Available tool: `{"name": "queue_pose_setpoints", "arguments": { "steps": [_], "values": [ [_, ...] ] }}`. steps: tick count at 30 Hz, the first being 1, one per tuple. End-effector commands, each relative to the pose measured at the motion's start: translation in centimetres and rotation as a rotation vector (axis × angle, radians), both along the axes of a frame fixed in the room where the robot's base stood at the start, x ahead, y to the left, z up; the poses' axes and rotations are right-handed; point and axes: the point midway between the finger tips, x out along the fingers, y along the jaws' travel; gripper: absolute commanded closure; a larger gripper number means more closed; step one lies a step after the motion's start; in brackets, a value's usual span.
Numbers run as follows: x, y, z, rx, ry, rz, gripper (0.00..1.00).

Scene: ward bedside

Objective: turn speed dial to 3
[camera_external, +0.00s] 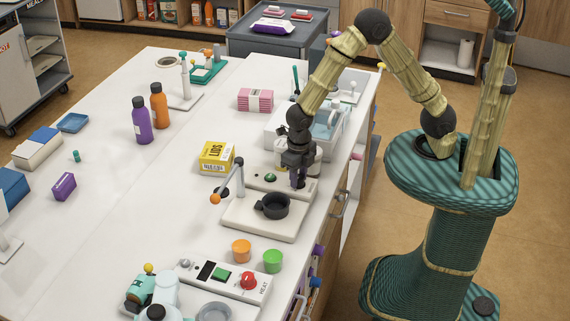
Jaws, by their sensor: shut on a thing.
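My gripper (298,180) points straight down at the right end of a low pale control panel (252,182). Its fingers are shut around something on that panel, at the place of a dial. The speed dial itself is hidden by the fingers, so its setting and any marks cannot be read. A green button (270,177) sits on the same panel, just left of my gripper. In front of the panel is a pale base (245,217) with a black round cup (275,205) on it.
A post with an orange ball (215,199) stands left of the panel, near a yellow box (217,157). A pale tub (273,132) is behind my gripper. A heat panel with a red knob (249,281) and orange (241,250) and green cups (273,261) lie nearer.

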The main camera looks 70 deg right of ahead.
Motion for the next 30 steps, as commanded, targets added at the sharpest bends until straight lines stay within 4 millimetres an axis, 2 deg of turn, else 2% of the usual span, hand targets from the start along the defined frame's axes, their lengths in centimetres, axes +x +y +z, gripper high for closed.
{"name": "queue_pose_setpoints", "arguments": {
  "steps": [8, 30],
  "values": [
    [0.06, -0.01, 0.22, 0.001, -0.002, -0.181, 0.93],
    [0.03, -0.04, 0.17, 0.002, -0.003, -0.875, 0.93]
  ]
}}
